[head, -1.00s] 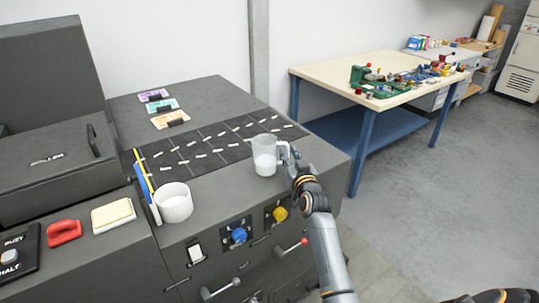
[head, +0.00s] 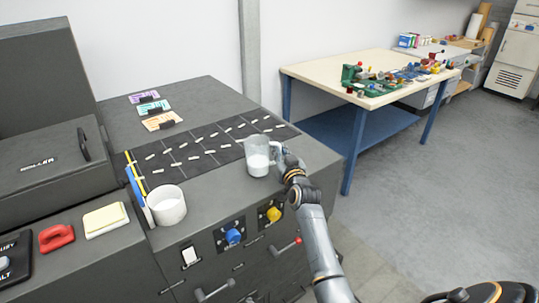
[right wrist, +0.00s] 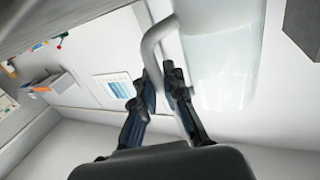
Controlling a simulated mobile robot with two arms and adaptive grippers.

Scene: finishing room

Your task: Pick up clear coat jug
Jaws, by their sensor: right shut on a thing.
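The clear coat jug (head: 257,157) is a clear jug with whitish contents, near the right front of the dark machine top. Its handle faces right, toward my right gripper (head: 283,160). In the right wrist view, the fingers of my right gripper (right wrist: 165,88) are shut on the jug's curved handle, and the clear jug body (right wrist: 222,65) fills the upper right. In the head view the jug looks upright; I cannot tell whether it touches the surface. My left gripper does not show.
A white cup (head: 167,206) stands left of the jug. A black mat (head: 205,141) with small pale pieces lies behind it. A red block (head: 57,237) and yellow pad (head: 106,219) are further left. A workbench (head: 330,75) with tools stands right; grey floor is clear.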

